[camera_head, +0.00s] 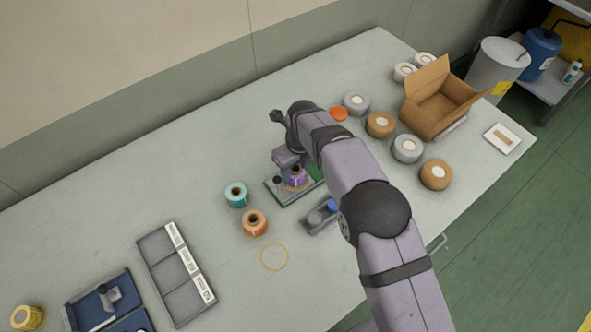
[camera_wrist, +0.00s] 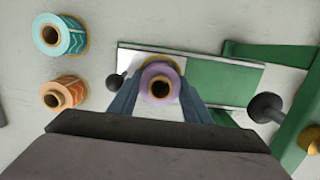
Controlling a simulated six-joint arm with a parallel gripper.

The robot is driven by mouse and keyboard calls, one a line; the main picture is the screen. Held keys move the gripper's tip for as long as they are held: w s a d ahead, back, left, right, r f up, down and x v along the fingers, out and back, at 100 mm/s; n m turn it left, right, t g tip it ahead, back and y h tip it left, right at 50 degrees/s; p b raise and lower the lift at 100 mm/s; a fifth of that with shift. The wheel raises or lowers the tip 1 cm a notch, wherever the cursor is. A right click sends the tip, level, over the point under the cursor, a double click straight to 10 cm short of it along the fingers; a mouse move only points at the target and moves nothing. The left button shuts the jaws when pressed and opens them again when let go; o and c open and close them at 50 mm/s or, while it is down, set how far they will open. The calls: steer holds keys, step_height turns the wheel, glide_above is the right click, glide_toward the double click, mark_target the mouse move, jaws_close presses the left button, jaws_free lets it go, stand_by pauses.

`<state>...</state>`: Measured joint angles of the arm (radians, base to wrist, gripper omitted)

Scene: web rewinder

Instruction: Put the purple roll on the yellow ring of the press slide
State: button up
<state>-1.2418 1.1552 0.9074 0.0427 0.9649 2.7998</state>
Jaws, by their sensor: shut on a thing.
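The purple roll (camera_head: 296,179) is upright at the press slide, with its dark core hole facing up in the wrist view (camera_wrist: 161,84). My gripper (camera_wrist: 158,92) is shut on it, one finger on each side. The press slide (camera_wrist: 140,60) is a pale plate on a green base, and it also shows in the head view (camera_head: 282,197). A yellow rim of the ring (camera_wrist: 180,63) shows around the roll's far edge. The roll hides most of the ring, and I cannot tell whether the roll rests on the plate or is just above it.
A teal roll (camera_head: 236,194) and an orange roll (camera_head: 254,223) stand left of the press. An empty yellow circle (camera_head: 274,257) marks the table. A grey block with a blue top (camera_head: 322,215) sits close by on the right. A dark knob (camera_wrist: 265,107) stands beside my gripper.

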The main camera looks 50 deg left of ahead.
steer(key=shift+f, duration=0.1)
steer(key=o, duration=1)
steer(key=shift+c, duration=0.2)
steer(key=shift+s, duration=0.15)
steer(key=shift+f, duration=0.1)
steer(key=shift+c, duration=0.5)
